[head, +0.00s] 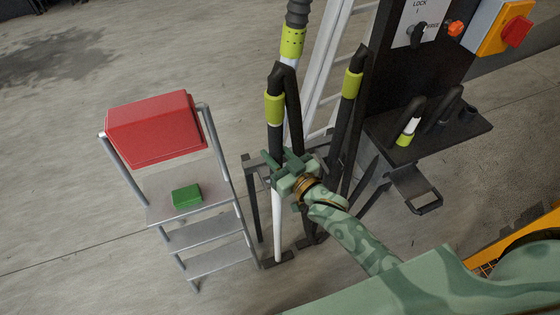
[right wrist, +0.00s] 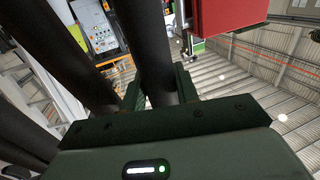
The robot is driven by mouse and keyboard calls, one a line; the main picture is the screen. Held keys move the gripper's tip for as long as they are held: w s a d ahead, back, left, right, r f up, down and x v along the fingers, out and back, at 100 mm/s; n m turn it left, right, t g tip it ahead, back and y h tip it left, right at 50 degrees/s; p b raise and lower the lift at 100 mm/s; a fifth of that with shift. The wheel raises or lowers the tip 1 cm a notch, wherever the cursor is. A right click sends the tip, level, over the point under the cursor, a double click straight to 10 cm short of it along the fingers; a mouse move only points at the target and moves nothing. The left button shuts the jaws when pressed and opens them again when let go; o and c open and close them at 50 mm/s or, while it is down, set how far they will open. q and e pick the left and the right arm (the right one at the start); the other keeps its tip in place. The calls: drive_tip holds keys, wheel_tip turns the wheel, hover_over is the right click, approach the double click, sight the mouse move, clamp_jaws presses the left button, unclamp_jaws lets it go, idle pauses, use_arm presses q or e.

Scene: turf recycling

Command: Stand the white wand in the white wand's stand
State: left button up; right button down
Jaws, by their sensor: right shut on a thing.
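The white wand (head: 278,222) stands close to upright in the head view, with a white lower tube, a dark upper part and a yellow-green band. My right gripper (head: 281,167) is shut around its dark middle part. In the right wrist view, the gripper (right wrist: 158,95) has a dark tube (right wrist: 152,45) between its fingers. The wand is at the left side of a grey and black stand frame (head: 252,162). Its lower end is just above or at a dark foot (head: 277,260); I cannot tell whether it is seated. My left gripper is not in view.
A second dark wand (head: 354,85) with a yellow-green band stands close on the right. A step stool (head: 205,237) holds a red box (head: 153,128) and green block (head: 187,196). A black shelf (head: 465,130) is right.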

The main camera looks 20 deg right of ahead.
drive_tip(key=shift+w+a+f+b, duration=0.1)
drive_tip(key=shift+w+f+b, duration=0.2)
drive_tip(key=shift+w, duration=0.35)
drive_tip(key=shift+w+d+f+b, duration=0.1)
drive_tip(key=shift+w+f+b, duration=0.2)
drive_tip(key=shift+w, duration=0.35)
drive_tip(key=shift+w+a+f+b, duration=0.1)
drive_tip(key=shift+w+f+b, duration=0.15)
drive_tip(key=shift+w, duration=0.4)
drive_tip(key=shift+f+b, duration=0.3)
drive_tip(key=shift+f, duration=0.05)
drive_tip(key=c, duration=1)
unclamp_jaws()
drive_tip(key=o, duration=0.3)
drive_tip(key=shift+s+f, duration=0.15)
drive_tip(key=shift+f, duration=0.05)
drive_tip(key=shift+o, duration=0.2)
drive_tip(key=shift+r, duration=0.1)
drive_tip(key=p+v, duration=0.2)
drive_tip(key=v, duration=1.4)
